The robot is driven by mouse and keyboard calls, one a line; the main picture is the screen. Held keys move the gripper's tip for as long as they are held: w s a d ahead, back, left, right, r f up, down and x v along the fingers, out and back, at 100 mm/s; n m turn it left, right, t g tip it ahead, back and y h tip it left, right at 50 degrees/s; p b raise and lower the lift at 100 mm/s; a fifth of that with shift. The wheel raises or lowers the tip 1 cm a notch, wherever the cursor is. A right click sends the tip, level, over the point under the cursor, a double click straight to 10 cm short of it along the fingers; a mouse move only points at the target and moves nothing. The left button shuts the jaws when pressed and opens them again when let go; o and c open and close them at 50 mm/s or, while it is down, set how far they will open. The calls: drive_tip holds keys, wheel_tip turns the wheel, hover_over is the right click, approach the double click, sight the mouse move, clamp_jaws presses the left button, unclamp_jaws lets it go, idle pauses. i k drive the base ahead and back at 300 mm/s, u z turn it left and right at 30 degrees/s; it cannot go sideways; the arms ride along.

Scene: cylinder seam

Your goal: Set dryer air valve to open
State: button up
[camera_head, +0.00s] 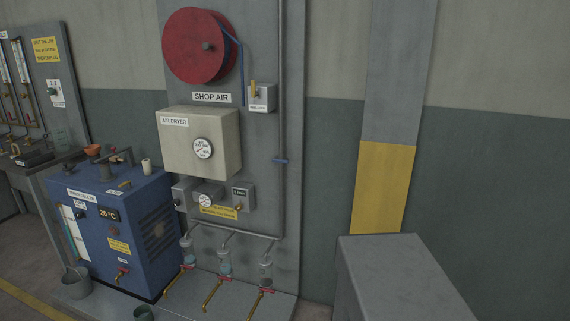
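The cream air dryer box (185,145), labelled AIR DRYER, hangs on a grey wall panel below the SHOP AIR sign (212,97). A round dial (203,148) is on its front. I cannot tell which of these handles is the dryer air valve. My gripper is not in view.
A red hose reel (196,46) is above the dryer. Small boxes and a gauge (206,199) sit below it. Several red-handled taps (222,284) stand low on the panel. A blue machine (120,228) is at left, a grey block (400,270) at lower right.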

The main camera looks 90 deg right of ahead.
sight(276, 159)
drive_tip(key=k, duration=1)
drive_tip(key=z, duration=2.3)
drive_tip(key=i, duration=0.5)
drive_tip(key=u, duration=0.1)
